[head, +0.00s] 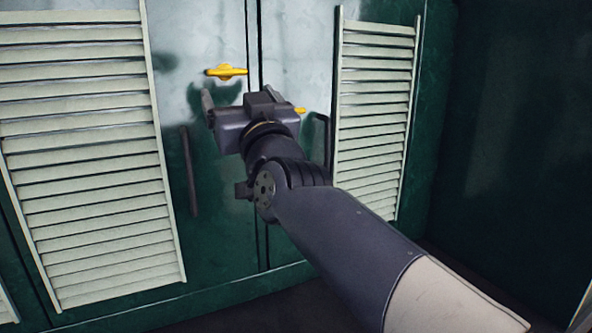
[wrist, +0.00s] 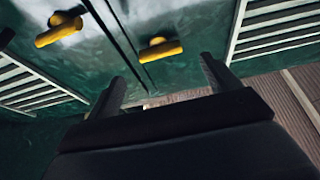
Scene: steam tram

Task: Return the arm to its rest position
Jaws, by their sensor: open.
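My gripper (head: 240,98) is stretched out in front of a green double-door cabinet in the head view. Its two fingers stand apart and hold nothing in the wrist view (wrist: 163,85). The arm comes in from the lower right of the head view, bent at the wrist joint. A yellow latch (head: 226,71) shows just above the gripper. A second yellow latch (head: 299,110) is partly hidden behind the gripper. Both latches show beyond the fingers in the wrist view, one at the left (wrist: 61,27) and one near the middle (wrist: 159,50).
The cabinet doors are shut, with a narrow seam between them. A dark upright handle (head: 189,170) is on the left door and another (head: 321,140) on the right. Pale louvred panels (head: 85,150) flank them. A dark green wall (head: 515,130) stands at the right.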

